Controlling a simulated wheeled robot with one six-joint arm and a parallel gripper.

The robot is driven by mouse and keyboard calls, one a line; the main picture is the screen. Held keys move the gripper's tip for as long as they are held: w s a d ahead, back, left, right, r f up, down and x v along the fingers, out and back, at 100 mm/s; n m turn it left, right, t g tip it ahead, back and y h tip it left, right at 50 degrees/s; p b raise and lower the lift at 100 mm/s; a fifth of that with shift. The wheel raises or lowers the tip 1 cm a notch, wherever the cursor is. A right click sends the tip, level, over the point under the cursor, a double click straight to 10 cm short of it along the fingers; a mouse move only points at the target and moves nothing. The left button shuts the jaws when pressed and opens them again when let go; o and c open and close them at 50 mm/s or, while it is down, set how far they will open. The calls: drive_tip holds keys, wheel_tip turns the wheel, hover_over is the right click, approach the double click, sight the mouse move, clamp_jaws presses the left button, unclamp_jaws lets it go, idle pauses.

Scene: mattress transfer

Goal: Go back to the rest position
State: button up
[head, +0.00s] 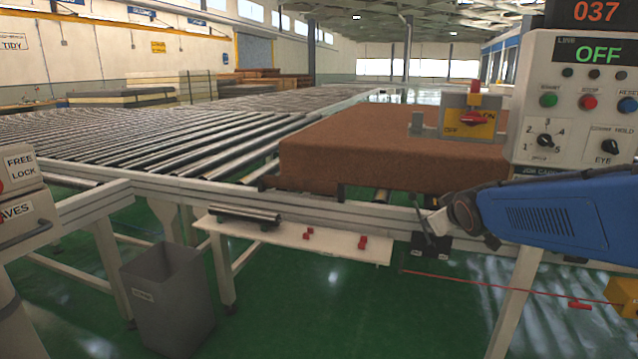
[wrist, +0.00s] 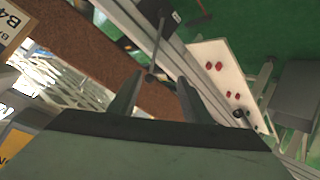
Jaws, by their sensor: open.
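My gripper (wrist: 160,78) is open in the wrist view, its two grey fingers spread apart. A thin dark lever (wrist: 155,50) on a black box shows between and beyond the fingertips; the fingers look apart from it. In the head view the black lever box (head: 430,245) sits at the conveyor's front rail. My blue arm (head: 545,225) reaches in from the right, with its wrist close to the lever. The gripper's fingers are hard to make out there. The brown mattress (head: 350,150) lies flat on the conveyor; its edge also shows in the wrist view (wrist: 85,45).
A control panel (head: 575,110) at the right reads OFF and 037. A white shelf (head: 290,238) holds small red pieces. A grey bin (head: 170,300) stands at the lower left. A red cord (head: 490,282) crosses low at right.

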drive_tip(key=s+a+f+m+g, duration=0.1)
drive_tip(key=s+f+g, duration=0.1)
drive_tip(key=s, duration=0.9)
drive_tip(key=s+a+f+m+g, duration=0.1)
drive_tip(key=s+f, duration=0.4)
drive_tip(key=s, duration=0.7)
drive_tip(key=s+a+f+m+g+y, duration=0.1)
drive_tip(key=s+a+f+m+g, duration=0.1)
drive_tip(key=s, duration=0.9)
wheel_tip(320, 180, down, 2)
drive_tip(key=shift+s+f+m+g, duration=0.3)
drive_tip(key=shift+m+g, duration=0.3)
drive_tip(key=shift+g, duration=0.5)
